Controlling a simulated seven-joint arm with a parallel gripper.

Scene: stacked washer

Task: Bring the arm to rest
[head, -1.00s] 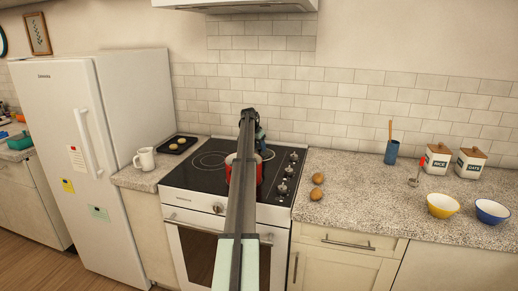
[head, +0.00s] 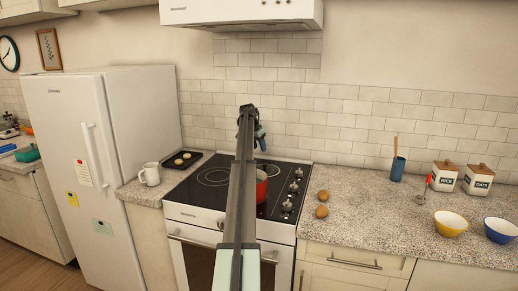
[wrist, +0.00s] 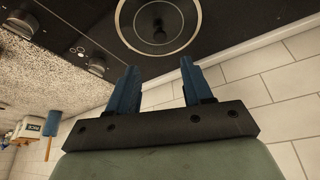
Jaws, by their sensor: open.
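My arm reaches away from the head camera, over the middle of the stove (head: 184,214). My gripper (head: 261,141) is at its far end, small and partly hidden, in front of the tiled wall. In the wrist view the two blue fingers (wrist: 158,66) are spread apart with nothing between them. Beyond them is the black cooktop (wrist: 215,22) with a round burner ring (wrist: 158,28), clear of the fingers. A red pot (head: 262,186) stands on the cooktop, partly hidden behind my arm.
A tray (head: 196,154) and white mug (head: 150,174) sit left of the cooktop, beside the fridge (head: 100,150). A range hood (head: 240,12) hangs above.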

